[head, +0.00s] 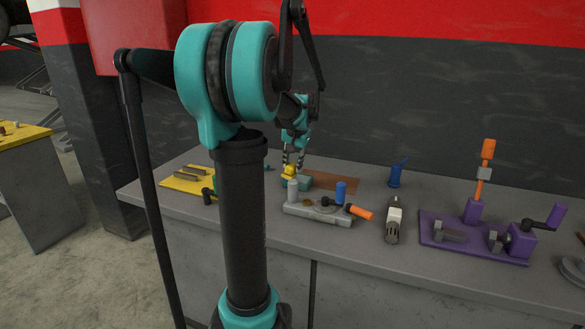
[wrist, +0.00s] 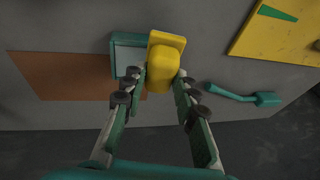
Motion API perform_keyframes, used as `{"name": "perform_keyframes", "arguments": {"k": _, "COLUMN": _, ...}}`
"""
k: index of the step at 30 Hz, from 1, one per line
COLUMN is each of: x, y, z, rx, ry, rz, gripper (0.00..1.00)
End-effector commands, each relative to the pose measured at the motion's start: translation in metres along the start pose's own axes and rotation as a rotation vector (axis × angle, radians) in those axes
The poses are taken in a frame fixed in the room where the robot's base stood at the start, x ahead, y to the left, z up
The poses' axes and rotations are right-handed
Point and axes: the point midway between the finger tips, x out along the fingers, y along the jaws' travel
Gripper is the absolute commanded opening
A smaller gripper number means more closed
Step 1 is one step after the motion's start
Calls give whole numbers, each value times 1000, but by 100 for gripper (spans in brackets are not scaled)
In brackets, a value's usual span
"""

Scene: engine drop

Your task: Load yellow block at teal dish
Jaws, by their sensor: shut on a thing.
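The yellow block (wrist: 162,70) is between my fingertips in the wrist view, and my gripper (wrist: 160,82) is shut on it. In the head view the block (head: 290,169) is a small yellow shape below my gripper (head: 293,160). The teal dish (wrist: 122,42) is a square tray with a teal rim and a pale inside, just left of the block in the wrist view. The block hides the dish's right part there. In the head view the dish (head: 305,182) is beside and below the block. I cannot tell whether block and dish touch.
A brown mat (wrist: 70,76) lies beside the dish. A yellow board (head: 186,181) is at the bench's left, and a teal brush-like tool (wrist: 243,96) is near it. A grey fixture (head: 318,213) with bottles stands in front; a purple vise base (head: 470,240) is at right.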

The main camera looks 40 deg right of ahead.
Motion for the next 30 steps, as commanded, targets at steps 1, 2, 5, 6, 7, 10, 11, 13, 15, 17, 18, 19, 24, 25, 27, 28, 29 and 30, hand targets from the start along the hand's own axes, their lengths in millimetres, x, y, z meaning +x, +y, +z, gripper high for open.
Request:
{"name": "perform_keyframes", "arguments": {"k": 1, "x": -4, "y": -1, "z": -1, "rx": 0, "ry": 0, "rz": 0, "gripper": 6}}
{"name": "perform_keyframes", "arguments": {"k": 2, "x": -6, "y": -1, "z": -1, "rx": 0, "ry": 0, "rz": 0, "gripper": 6}}
{"name": "perform_keyframes", "arguments": {"k": 5, "x": -13, "y": -3, "z": -3, "rx": 0, "ry": 0, "rz": 0, "gripper": 6}}
{"name": "perform_keyframes", "arguments": {"k": 6, "x": -15, "y": -3, "z": -4, "rx": 0, "ry": 0, "rz": 0, "gripper": 6}}
{"name": "perform_keyframes", "arguments": {"k": 7, "x": -18, "y": -4, "z": -5, "rx": 0, "ry": 0, "rz": 0, "gripper": 6}}
{"name": "perform_keyframes", "arguments": {"k": 10, "x": -24, "y": -6, "z": -6, "rx": 0, "ry": 0, "rz": 0, "gripper": 6}}
{"name": "perform_keyframes", "arguments": {"k": 11, "x": -26, "y": -6, "z": -7, "rx": 0, "ry": 0, "rz": 0, "gripper": 6}}
{"name": "perform_keyframes", "arguments": {"k": 13, "x": -31, "y": -7, "z": -8, "rx": 0, "ry": 0, "rz": 0, "gripper": 6}}
{"name": "perform_keyframes", "arguments": {"k": 15, "x": -36, "y": -8, "z": -10, "rx": 0, "ry": 0, "rz": 0, "gripper": 6}}
{"name": "perform_keyframes", "arguments": {"k": 17, "x": -40, "y": -9, "z": -11, "rx": 0, "ry": 0, "rz": 0, "gripper": 6}}
{"name": "perform_keyframes", "arguments": {"k": 18, "x": -42, "y": -10, "z": -12, "rx": 0, "ry": 0, "rz": 0, "gripper": 6}}
{"name": "perform_keyframes", "arguments": {"k": 19, "x": -44, "y": -10, "z": -12, "rx": 0, "ry": 0, "rz": 0, "gripper": 6}}
{"name": "perform_keyframes", "arguments": {"k": 24, "x": -49, "y": -11, "z": -13, "rx": 0, "ry": 0, "rz": 0, "gripper": 6}}
{"name": "perform_keyframes", "arguments": {"k": 25, "x": -50, "y": -11, "z": -13, "rx": 0, "ry": 0, "rz": 0, "gripper": 6}}
{"name": "perform_keyframes", "arguments": {"k": 27, "x": -50, "y": -11, "z": -13, "rx": 0, "ry": 0, "rz": 0, "gripper": 6}}
{"name": "perform_keyframes", "arguments": {"k": 28, "x": -50, "y": -11, "z": -13, "rx": 0, "ry": 0, "rz": 0, "gripper": 6}}
{"name": "perform_keyframes", "arguments": {"k": 29, "x": -50, "y": -11, "z": -13, "rx": 0, "ry": 0, "rz": 0, "gripper": 6}}
{"name": "perform_keyframes", "arguments": {"k": 30, "x": -50, "y": -11, "z": -13, "rx": 0, "ry": 0, "rz": 0, "gripper": 6}}
